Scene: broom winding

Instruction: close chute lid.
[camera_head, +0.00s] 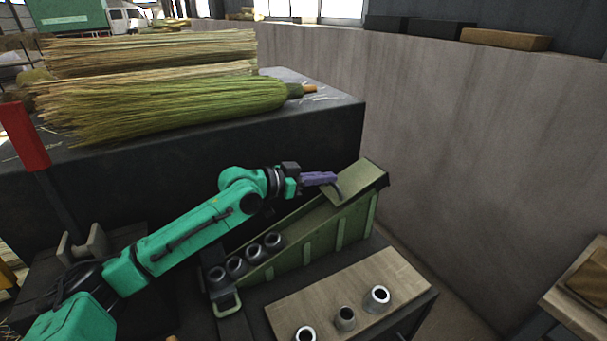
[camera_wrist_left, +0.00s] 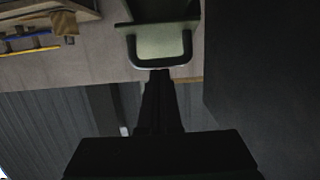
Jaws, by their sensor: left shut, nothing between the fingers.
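The green chute (camera_head: 310,236) slopes down to the left beside the dark block, with several grey metal collars in its lower left end. A pale green panel (camera_head: 361,179), apparently the lid, lies at its raised right end; I cannot tell how far it is open. My left gripper (camera_head: 334,181), with purple fingers, is shut and empty right by the left side of this panel. In the left wrist view the dark fingers (camera_wrist_left: 159,76) end just at a pale green, dark-framed piece (camera_wrist_left: 160,44). I cannot tell whether they touch. My right gripper is out of view.
A wooden board (camera_head: 400,272) with 3 metal collars (camera_head: 377,297) stands in front of the chute. Broom heads (camera_head: 170,105) lie on the dark block (camera_head: 325,97) behind my left arm. A grey wall (camera_head: 480,150) bounds the right side.

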